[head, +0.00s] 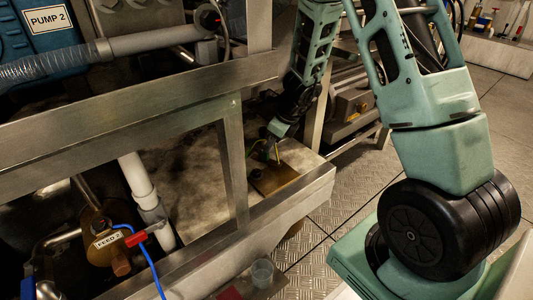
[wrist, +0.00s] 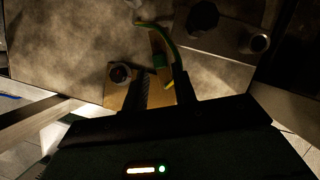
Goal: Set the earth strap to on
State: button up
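The earth strap (wrist: 172,47), a green and yellow cable, curves down between the fingers in the wrist view. A green sleeve (wrist: 158,61) sits on it beside a narrow brass-coloured strip. A brass plate (wrist: 120,97) with a dark round stud (wrist: 120,73) lies to the left. In the head view the plate (head: 273,180) is on the ledge below my gripper (head: 268,150). In the wrist view my gripper (wrist: 164,82) has its fingers apart, one on each side of the strap's end. I cannot tell whether either finger touches it.
A steel frame rail (head: 130,115) and post (head: 234,160) stand left of my arm. A metal block with dark round fittings (wrist: 222,28) is close on the right in the wrist view. A clear cup (head: 262,272) stands lower down. Chequered floor (head: 350,195) is open to the right.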

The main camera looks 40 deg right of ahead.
aim_at(266, 157)
jog(key=b+x, duration=0.1)
jog(key=x, duration=0.3)
jog(key=shift+b, duration=0.35)
grip_shut()
